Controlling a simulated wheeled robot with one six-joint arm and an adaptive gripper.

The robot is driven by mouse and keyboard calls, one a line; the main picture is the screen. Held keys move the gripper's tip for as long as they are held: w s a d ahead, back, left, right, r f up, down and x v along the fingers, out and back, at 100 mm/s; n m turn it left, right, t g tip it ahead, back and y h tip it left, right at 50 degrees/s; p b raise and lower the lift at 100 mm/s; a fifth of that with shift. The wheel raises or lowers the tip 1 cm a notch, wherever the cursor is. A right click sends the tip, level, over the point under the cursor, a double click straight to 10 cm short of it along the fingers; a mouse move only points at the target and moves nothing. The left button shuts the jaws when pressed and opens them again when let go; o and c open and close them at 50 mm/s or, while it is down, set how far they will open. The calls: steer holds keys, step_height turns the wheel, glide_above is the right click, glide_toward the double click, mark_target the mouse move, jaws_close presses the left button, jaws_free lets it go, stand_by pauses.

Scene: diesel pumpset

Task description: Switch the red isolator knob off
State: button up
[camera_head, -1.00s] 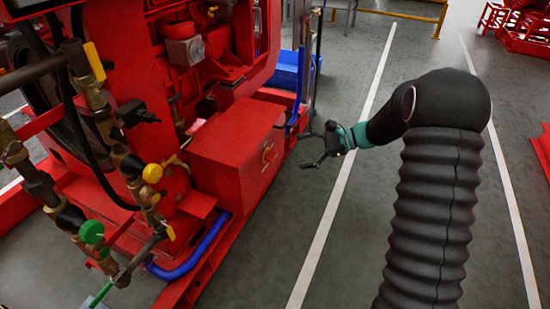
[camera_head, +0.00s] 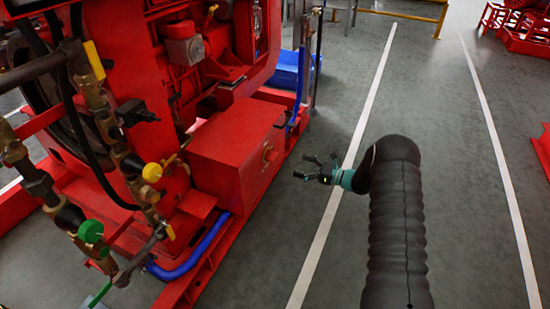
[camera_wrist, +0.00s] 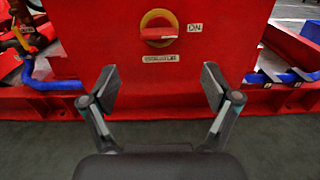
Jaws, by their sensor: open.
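The red isolator knob (camera_wrist: 159,33) sits on a yellow round plate on the front of a red box, its handle lying horizontal. An "ON" label (camera_wrist: 195,28) is to its right and another label strip is below it. In the head view the knob (camera_head: 270,153) shows small on the side of the red box (camera_head: 222,145). My gripper (camera_wrist: 159,88) is open and empty, its fingers spread below the knob in the wrist view. In the head view my gripper (camera_head: 312,168) is to the right of the box, apart from it.
Blue pipes (camera_wrist: 54,82) run low on both sides of the box along a red base frame. Brass valves with a green knob (camera_head: 91,231) and a yellow knob (camera_head: 152,172) stand at the left.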

mark_target(275, 156)
steer(key=x, duration=1.1)
steer(key=shift+f, duration=0.1)
steer(key=c, duration=1.1)
